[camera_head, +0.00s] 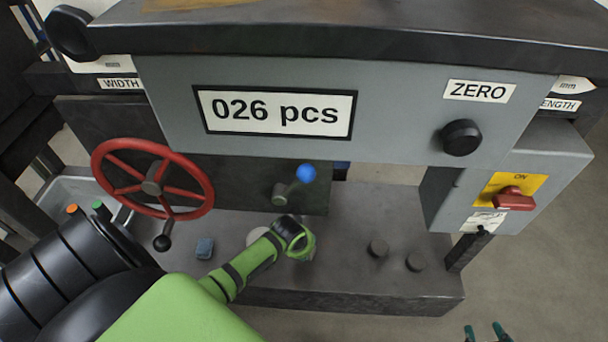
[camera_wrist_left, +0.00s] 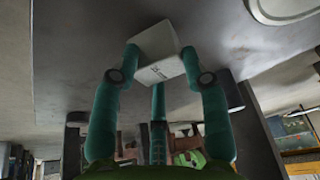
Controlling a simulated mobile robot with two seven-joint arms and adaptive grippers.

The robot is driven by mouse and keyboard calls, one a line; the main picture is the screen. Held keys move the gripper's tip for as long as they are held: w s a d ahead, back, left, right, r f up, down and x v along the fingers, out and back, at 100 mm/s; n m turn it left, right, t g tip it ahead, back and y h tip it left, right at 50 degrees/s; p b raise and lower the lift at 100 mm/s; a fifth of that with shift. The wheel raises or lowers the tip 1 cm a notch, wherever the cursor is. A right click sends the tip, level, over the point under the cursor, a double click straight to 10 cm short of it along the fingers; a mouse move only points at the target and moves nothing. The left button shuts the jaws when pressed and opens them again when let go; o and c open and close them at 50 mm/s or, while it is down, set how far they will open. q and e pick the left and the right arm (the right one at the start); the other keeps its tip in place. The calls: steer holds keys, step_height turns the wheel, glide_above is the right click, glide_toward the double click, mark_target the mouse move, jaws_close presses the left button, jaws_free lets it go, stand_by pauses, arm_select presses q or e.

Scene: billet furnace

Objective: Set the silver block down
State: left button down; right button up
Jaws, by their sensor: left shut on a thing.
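The silver block (camera_wrist_left: 158,52) is a pale box with small dark print on one face. It sits between the teal fingertips of my left gripper (camera_wrist_left: 160,62) in the left wrist view, and the gripper is shut on it. The grey bench top (camera_wrist_left: 80,50) lies close behind the block; I cannot tell whether they touch.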

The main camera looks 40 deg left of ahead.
arm_select(q)
steer(key=shift+f, duration=0.4)
arm_select(e)
steer(key=shift+w+a+r+t+y, duration=0.2)
steer(key=shift+w+a+r+t, duration=0.15)
steer(key=shift+w+r+t, duration=0.25)
steer(key=shift+w+a+r+t+y, duration=0.2)
steer(key=shift+w+a+r+t, duration=0.15)
steer(key=shift+r, duration=0.4)
arm_select(q)
steer(key=c, duration=0.6)
jaws_free()
steer(key=shift+c, duration=0.2)
arm_select(e)
steer(key=shift+w+r, duration=0.1)
